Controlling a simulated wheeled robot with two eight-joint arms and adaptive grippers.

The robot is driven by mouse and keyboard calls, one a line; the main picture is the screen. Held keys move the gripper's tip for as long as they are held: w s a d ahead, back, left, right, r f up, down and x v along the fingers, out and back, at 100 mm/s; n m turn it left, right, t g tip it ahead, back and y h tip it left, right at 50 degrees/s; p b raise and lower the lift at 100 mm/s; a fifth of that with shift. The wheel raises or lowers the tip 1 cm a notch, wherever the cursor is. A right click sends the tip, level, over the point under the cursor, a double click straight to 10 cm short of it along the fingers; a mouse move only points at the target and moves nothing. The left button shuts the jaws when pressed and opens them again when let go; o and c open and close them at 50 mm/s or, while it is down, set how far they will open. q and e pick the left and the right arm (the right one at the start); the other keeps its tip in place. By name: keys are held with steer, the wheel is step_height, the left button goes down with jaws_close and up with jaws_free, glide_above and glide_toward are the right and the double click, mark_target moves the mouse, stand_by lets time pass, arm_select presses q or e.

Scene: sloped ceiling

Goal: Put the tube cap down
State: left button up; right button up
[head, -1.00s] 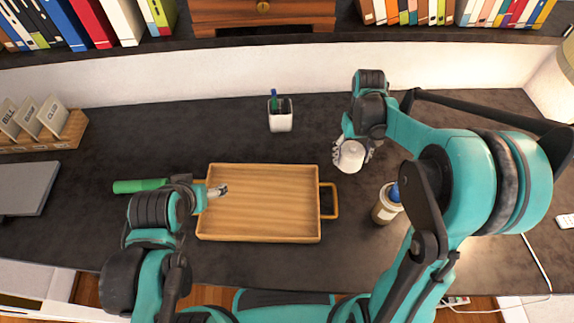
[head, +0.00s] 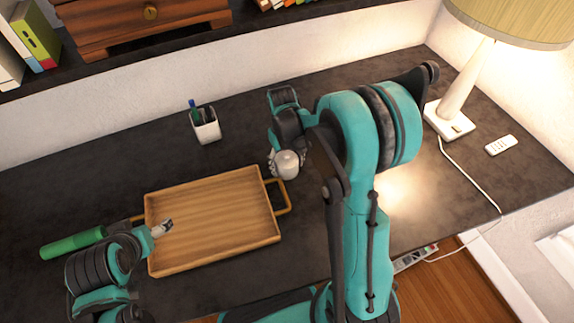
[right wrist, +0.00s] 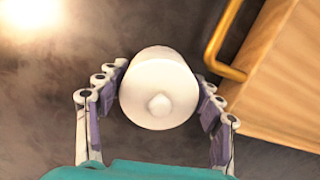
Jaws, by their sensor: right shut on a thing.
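The tube cap (head: 287,164), white and round, is between the fingers of my right gripper (head: 278,160), just beyond the tray's right handle in the head view. The right wrist view shows the cap (right wrist: 158,90) with a small knob facing the camera, and my right gripper's (right wrist: 160,100) fingers shut on it from both sides. Whether the cap touches the desk is unclear. My left gripper (head: 163,228) is over the tray's left edge. Its fingertips are too small to tell whether they are open.
A wooden tray (head: 207,220) lies centre left, close to the held cap. A green cylinder (head: 72,243) lies left of it. A white pen cup (head: 206,126) stands behind. A lamp (head: 455,113) and a remote (head: 501,145) are at the right.

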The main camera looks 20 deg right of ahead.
steer(key=shift+f+b, duration=0.45)
steer(key=o, duration=0.8)
steer(key=shift+r, duration=0.1)
steer(key=shift+r, duration=0.1)
